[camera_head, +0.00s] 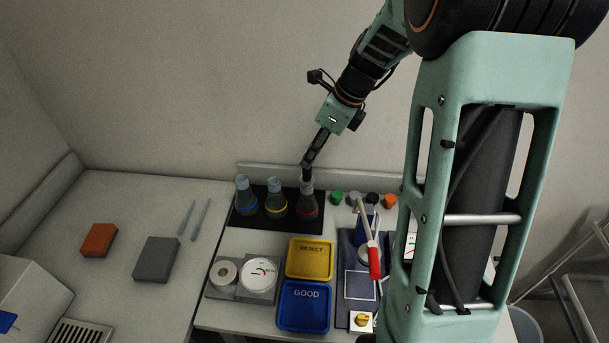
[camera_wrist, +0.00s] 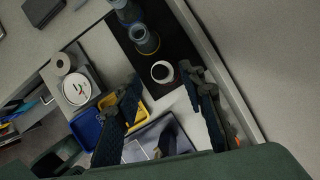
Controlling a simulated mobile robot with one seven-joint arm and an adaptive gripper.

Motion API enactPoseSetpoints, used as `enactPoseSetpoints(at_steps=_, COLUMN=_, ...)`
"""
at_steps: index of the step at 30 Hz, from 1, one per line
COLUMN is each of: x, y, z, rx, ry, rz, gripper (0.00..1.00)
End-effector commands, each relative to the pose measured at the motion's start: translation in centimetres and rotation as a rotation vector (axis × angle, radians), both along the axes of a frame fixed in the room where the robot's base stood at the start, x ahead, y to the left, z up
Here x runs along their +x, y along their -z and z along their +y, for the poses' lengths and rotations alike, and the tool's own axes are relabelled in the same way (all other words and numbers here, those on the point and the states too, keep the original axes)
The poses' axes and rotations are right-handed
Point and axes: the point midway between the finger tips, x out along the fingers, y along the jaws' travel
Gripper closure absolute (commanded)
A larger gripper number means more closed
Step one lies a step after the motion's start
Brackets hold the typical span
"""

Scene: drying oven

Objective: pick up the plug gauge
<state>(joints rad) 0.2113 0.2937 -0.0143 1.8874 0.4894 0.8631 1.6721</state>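No object is clearly recognisable as the plug gauge. Two slim grey rods (camera_head: 201,220) lie side by side on the left bench, and I cannot tell whether either is it. My gripper (camera_head: 306,166) is over the mouth of the red-banded flask (camera_head: 308,210), far to the right of the rods. In the wrist view, my gripper (camera_wrist: 160,76) has its two dark fingers spread apart with nothing held between them. A round flask mouth (camera_wrist: 162,72) shows between the fingertips; contact cannot be told.
Yellow-banded (camera_head: 276,207) and blue-banded (camera_head: 246,203) flasks stand on the black mat (camera_head: 262,226). A yellow REJECT tray (camera_head: 310,270), blue GOOD tray (camera_head: 304,318) and red-handled press (camera_head: 375,262) are in front. Orange (camera_head: 98,240) and grey (camera_head: 156,260) blocks lie on the left bench.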

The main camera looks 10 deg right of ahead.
Motion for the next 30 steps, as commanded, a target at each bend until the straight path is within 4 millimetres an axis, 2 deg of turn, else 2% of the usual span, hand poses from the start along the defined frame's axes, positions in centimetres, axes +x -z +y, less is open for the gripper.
enactPoseSetpoints(at_steps=8, x=0.2, y=2.4, z=0.5, rx=-0.001, ry=-0.003, rz=0.002, gripper=0.63)
enactPoseSetpoints(at_steps=15, x=0.5, y=5.8, z=1.2, rx=-0.001, ry=-0.004, rz=0.002, gripper=0.63)
enactPoseSetpoints(at_steps=18, x=0.7, y=6.4, z=1.4, rx=-0.002, ry=-0.002, rz=-0.001, gripper=0.63)
enactPoseSetpoints(at_steps=25, x=0.8, y=6.5, z=1.5, rx=-0.003, ry=-0.003, rz=-0.002, gripper=0.63)
enactPoseSetpoints(at_steps=30, x=0.8, y=6.5, z=1.4, rx=-0.003, ry=-0.003, rz=-0.002, gripper=0.81)
